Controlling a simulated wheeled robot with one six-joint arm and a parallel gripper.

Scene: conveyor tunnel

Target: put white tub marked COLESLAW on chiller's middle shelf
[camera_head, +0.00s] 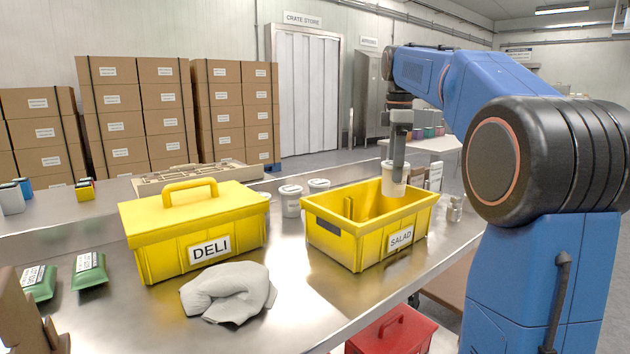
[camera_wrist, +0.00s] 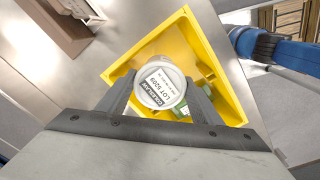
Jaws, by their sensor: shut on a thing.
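My gripper (camera_head: 396,165) is shut on a white tub (camera_head: 392,182) and holds it upright over the open yellow crate marked SALAD (camera_head: 330,240).
A closed yellow box marked DELI (camera_head: 160,238), a grey cloth (camera_head: 228,291) and green packets (camera_head: 89,270) are on the steel table. White tubs (camera_head: 291,201) stand behind the crate. A red box (camera_head: 392,332) is below the table edge. Stacked cartons (camera_head: 120,110) stand at the back.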

